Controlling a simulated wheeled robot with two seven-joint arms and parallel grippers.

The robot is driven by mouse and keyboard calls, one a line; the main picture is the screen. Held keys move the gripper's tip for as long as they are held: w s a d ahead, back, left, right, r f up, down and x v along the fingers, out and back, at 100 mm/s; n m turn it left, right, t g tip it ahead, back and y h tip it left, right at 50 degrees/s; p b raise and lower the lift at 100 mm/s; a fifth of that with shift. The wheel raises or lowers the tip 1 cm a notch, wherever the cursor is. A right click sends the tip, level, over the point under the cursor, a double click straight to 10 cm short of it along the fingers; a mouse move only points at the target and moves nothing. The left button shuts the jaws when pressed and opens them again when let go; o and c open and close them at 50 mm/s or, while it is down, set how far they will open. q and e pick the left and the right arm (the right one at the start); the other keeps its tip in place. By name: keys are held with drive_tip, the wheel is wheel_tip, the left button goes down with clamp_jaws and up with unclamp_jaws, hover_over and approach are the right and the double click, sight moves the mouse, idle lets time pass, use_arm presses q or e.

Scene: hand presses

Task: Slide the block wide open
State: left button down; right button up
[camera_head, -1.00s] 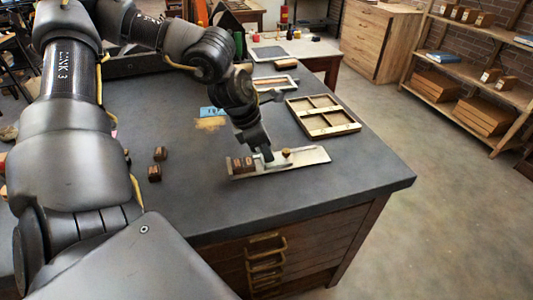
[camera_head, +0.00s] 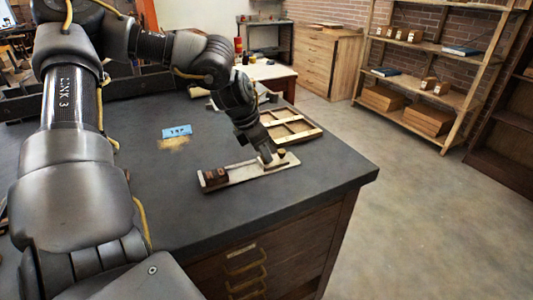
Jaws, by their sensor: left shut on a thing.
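A pale, flat composing stick (camera_head: 243,173) lies near the front right of the dark bench. Several dark wooden type pieces (camera_head: 214,178) sit at its left end. The sliding block with a round brass knob (camera_head: 282,153) is near its right end, mostly hidden by my gripper. My left gripper (camera_head: 269,160) reaches down onto the stick just left of the knob and is shut on the sliding block. A bare stretch of the stick shows between the type pieces and the gripper. My right gripper is not in view.
A wooden divided tray (camera_head: 293,131) lies behind the stick, partly behind my left arm. A blue card (camera_head: 177,131) lies further left on the bench. The bench top (camera_head: 310,180) is clear to the right of the stick, up to its edge.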

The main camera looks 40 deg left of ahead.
use_arm(q)
drive_tip(key=shift+a, duration=0.1)
drive_tip(key=c, duration=1.3)
unclamp_jaws()
drive_tip(key=shift+r, duration=0.1)
drive_tip(key=v, duration=1)
drive_tip(key=shift+r, duration=0.3)
